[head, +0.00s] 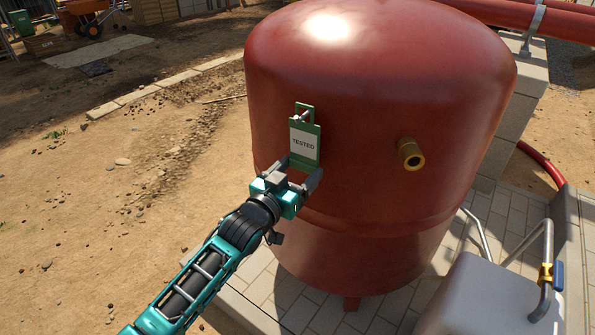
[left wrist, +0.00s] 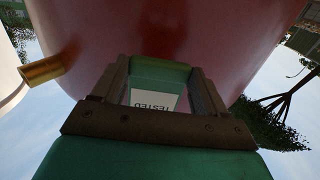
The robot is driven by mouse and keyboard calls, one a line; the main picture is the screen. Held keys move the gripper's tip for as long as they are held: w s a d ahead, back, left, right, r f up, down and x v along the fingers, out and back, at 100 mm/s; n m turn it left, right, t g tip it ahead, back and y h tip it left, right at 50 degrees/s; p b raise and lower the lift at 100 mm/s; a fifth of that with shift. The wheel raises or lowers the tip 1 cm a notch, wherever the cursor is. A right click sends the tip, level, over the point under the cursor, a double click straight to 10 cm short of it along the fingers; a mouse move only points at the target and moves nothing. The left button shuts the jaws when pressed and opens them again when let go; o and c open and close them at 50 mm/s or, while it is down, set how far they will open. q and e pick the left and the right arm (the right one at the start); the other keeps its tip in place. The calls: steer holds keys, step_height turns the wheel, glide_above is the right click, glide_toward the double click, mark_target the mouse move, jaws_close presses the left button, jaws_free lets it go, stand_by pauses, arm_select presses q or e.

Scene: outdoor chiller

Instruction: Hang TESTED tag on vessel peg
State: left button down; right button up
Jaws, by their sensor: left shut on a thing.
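The green TESTED tag (head: 305,143) is upright against the front left of the red vessel (head: 375,130). A small metallic peg (head: 299,118) shows at the open loop at the tag's top. I cannot tell whether the loop rests on it. My left gripper (head: 299,172) is shut on the tag's lower end, just in front of the vessel wall. In the left wrist view the tag (left wrist: 160,76) sits between both fingers, its label upside down. The loop and peg are hidden there. My right gripper is not in view.
A brass pipe stub (head: 410,154) sticks out of the vessel to the right of the tag. A grey metal box (head: 487,300) with a pipe and a blue-handled valve stands at lower right. Red pipes run at upper right. Open dirt ground lies to the left.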

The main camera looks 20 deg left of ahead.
arm_select(q)
steer(key=shift+f, duration=0.45)
jaws_free()
steer(key=shift+f, duration=0.15)
steer(key=s+a+f+p, duration=0.1)
steer(key=s+f+p, duration=0.1)
steer(key=s, duration=0.5)
steer(key=shift+a, duration=0.4)
stand_by(0.6)
